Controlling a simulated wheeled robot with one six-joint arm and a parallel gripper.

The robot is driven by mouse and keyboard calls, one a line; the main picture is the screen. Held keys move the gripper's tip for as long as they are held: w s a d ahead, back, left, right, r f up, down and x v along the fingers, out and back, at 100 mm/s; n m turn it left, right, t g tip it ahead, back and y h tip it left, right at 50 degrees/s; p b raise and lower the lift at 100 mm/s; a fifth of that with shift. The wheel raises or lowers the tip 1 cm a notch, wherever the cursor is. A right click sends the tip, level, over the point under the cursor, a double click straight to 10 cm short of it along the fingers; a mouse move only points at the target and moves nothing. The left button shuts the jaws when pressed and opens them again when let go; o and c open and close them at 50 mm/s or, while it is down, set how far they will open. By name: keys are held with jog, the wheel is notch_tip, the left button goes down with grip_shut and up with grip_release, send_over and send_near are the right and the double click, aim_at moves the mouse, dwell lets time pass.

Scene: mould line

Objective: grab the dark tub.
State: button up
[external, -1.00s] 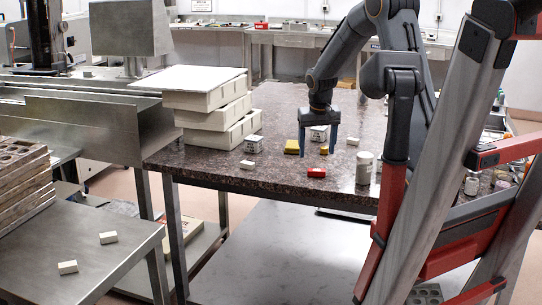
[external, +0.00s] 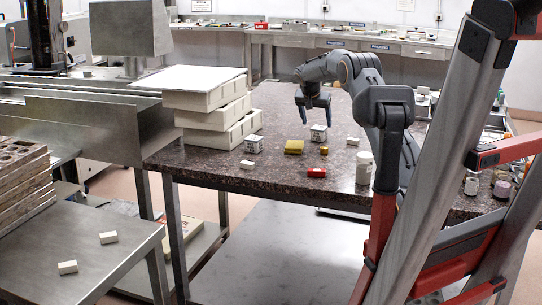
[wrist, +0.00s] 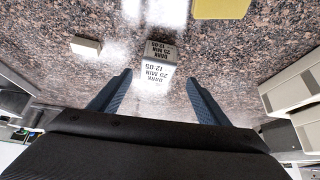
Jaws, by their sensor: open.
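The dark tub (external: 318,133) is a small pale box with dark printed lettering, standing on the speckled stone table. In the wrist view the tub (wrist: 158,62) shows its label reading DARK, 25 MIN and 12:05, upside down. My gripper (external: 314,118) is open and empty, just behind and above the tub in the external view. In the wrist view my gripper's two blue fingers (wrist: 158,77) point towards the tub, which lies just beyond the tips, roughly centred between them. I see no contact.
A similar pale tub (external: 253,145) stands to the left. A yellow block (external: 294,147), a small brass piece (external: 324,150), a red block (external: 316,172), a white block (external: 352,141) and a pale canister (external: 364,168) are nearby. A stack of pale trays (external: 205,125) stands at left.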

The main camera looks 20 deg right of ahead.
aim_at(319, 128)
jog(key=x, duration=0.2)
jog(key=s+p+x, duration=0.1)
jog(key=x, duration=0.1)
jog(key=shift+w+d+f, duration=0.15)
jog(key=shift+d+f, duration=0.1)
jog(key=shift+w+d+f+p, duration=0.25)
jog(key=shift+f+p, duration=0.1)
jog(key=shift+f, duration=0.1)
jog(key=shift+a, duration=0.1)
jog(key=c, duration=1.3)
jog(key=shift+r, duration=0.1)
